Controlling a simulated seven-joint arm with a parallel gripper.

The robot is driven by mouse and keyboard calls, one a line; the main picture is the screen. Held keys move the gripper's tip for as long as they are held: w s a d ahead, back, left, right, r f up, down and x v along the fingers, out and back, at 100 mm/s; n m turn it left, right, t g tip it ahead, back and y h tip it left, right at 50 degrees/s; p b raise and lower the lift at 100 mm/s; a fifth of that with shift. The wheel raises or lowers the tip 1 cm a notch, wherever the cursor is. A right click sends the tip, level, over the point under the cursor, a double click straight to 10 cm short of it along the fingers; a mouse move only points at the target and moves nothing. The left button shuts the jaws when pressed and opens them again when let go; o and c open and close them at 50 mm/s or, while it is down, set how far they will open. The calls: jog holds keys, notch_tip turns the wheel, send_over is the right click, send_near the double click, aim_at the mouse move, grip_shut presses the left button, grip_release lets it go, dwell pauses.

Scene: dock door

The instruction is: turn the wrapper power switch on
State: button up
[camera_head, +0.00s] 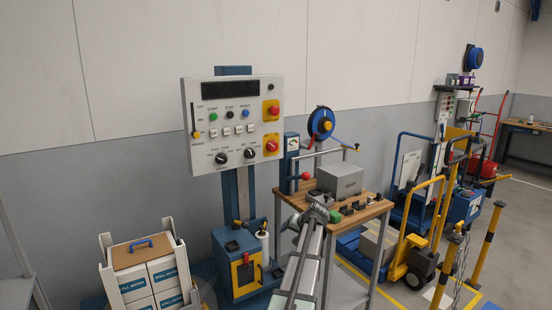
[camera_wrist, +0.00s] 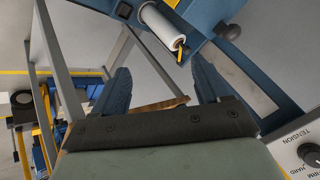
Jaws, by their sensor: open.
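The wrapper's white control panel (camera_head: 232,95) stands upright on a blue column. It carries a dark display, coloured buttons, black dials and two red controls on yellow plates, an upper one (camera_head: 271,110) and a lower one (camera_head: 271,146). I cannot read which one is the power switch. In the wrist view a corner of the panel (camera_wrist: 280,150) with the TENSION dial (camera_wrist: 310,155) shows at the lower right. My gripper (camera_wrist: 163,88) is open, with nothing between its blue fingers. It is apart from the panel; in the head view its fingertips are hard to make out.
A wooden-topped bench (camera_head: 368,208) with a grey box (camera_head: 340,180) stands right of the panel. The wrapper's blue base (camera_head: 232,245) and white film roll (camera_wrist: 163,25) are below the panel. A crate of water boxes (camera_head: 150,270) is at the lower left.

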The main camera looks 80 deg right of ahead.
jog(key=s+d+r+n+t+h, duration=0.1)
jog(key=s+d+r+t+h, duration=0.1)
jog(key=d+r, duration=0.6)
jog(key=n+t+h, duration=0.3)
jog(key=n+t, duration=0.3)
jog(key=n, duration=0.2)
send_near(274, 147)
jog(key=s+a+f, duration=0.1)
jog(key=s+a, duration=0.2)
jog(key=a, duration=0.1)
jog(key=d+n+h, duration=0.1)
jog(key=n, duration=0.3)
jog(key=x, duration=1.3)
jog(key=shift+d+r, duration=0.1)
jog(key=shift+r, duration=0.15)
jog(key=c, duration=1)
